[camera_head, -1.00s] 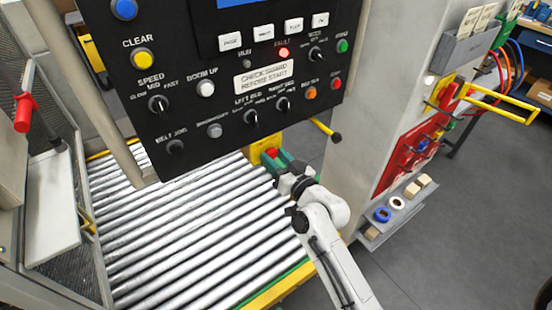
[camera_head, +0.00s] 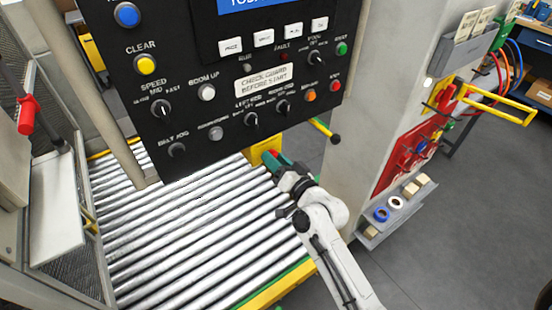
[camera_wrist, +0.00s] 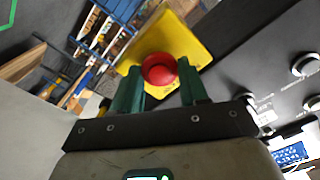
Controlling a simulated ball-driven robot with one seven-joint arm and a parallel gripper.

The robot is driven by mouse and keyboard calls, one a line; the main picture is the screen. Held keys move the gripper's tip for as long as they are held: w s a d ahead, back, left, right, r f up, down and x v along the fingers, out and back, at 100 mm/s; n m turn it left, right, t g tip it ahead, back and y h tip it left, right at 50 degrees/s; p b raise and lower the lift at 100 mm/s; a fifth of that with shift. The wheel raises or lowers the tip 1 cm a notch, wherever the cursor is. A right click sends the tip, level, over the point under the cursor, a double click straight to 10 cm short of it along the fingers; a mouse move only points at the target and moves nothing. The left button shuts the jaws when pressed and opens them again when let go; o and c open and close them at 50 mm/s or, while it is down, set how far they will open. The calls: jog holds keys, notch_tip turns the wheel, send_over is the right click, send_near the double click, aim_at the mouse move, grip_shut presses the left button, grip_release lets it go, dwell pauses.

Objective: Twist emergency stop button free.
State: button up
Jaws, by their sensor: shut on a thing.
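The red mushroom-shaped emergency stop button (camera_wrist: 159,69) sits on a yellow housing (camera_wrist: 188,37) and lies between the two green fingers of my gripper (camera_wrist: 160,78) in the wrist view. My gripper is shut on the button. In the head view my gripper (camera_head: 275,158) reaches the yellow housing (camera_head: 262,148) below the control panel, and only a small red part of the button (camera_head: 273,152) shows beside the fingers.
The black control panel (camera_head: 215,133) with knobs and buttons hangs just above my gripper. The roller conveyor (camera_head: 180,230) lies to the left and below. A grey post (camera_head: 345,150) with a red lockout board (camera_head: 408,150) stands to the right. A black-tipped yellow lever (camera_head: 326,130) is close by.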

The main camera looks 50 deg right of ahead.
jog(key=shift+m, duration=0.5)
jog(key=o, duration=1.1)
jog(key=shift+c, duration=0.2)
jog(key=b+v, duration=0.3)
jog(key=v, duration=0.7)
jog(key=shift+s, duration=0.4)
